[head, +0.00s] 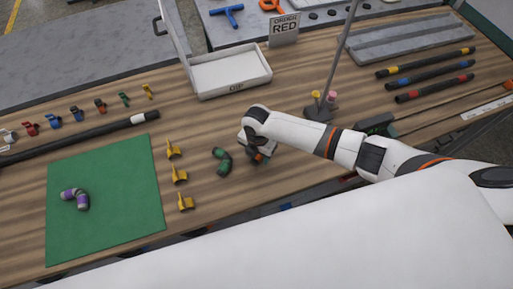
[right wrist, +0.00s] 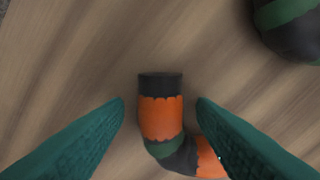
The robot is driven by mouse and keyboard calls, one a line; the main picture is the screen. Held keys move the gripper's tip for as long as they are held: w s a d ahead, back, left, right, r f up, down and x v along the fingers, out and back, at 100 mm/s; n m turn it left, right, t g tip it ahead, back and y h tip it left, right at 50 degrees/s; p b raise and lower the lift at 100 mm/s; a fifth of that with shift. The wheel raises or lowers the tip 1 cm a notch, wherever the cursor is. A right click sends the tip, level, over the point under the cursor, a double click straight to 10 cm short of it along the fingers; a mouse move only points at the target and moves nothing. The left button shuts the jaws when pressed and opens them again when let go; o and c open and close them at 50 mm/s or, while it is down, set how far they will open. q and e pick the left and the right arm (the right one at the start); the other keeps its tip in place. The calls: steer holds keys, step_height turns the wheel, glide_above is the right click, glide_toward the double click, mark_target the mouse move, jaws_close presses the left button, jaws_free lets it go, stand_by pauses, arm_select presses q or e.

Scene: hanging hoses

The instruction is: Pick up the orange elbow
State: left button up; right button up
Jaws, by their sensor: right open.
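The orange elbow (right wrist: 161,118) lies on the wooden table in the right wrist view. It has a black end, orange bands and a green band at the bend. My right gripper (right wrist: 160,101) is open, with one green finger on each side of the elbow and a gap visible on both sides of its upper part. The lower right end of the elbow is partly covered by the right finger. In the head view my right gripper (head: 257,156) points down at the table and mostly hides the elbow. My left gripper is not in view.
A green elbow (head: 222,160) lies just left of my right gripper, and several yellow clips (head: 179,176) stand farther left. A purple elbow (head: 75,198) lies on the green mat (head: 115,190). A white tray (head: 230,85) and a stand (head: 318,112) are behind.

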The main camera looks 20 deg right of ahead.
steer(key=shift+c, duration=0.2)
steer(key=c, duration=1)
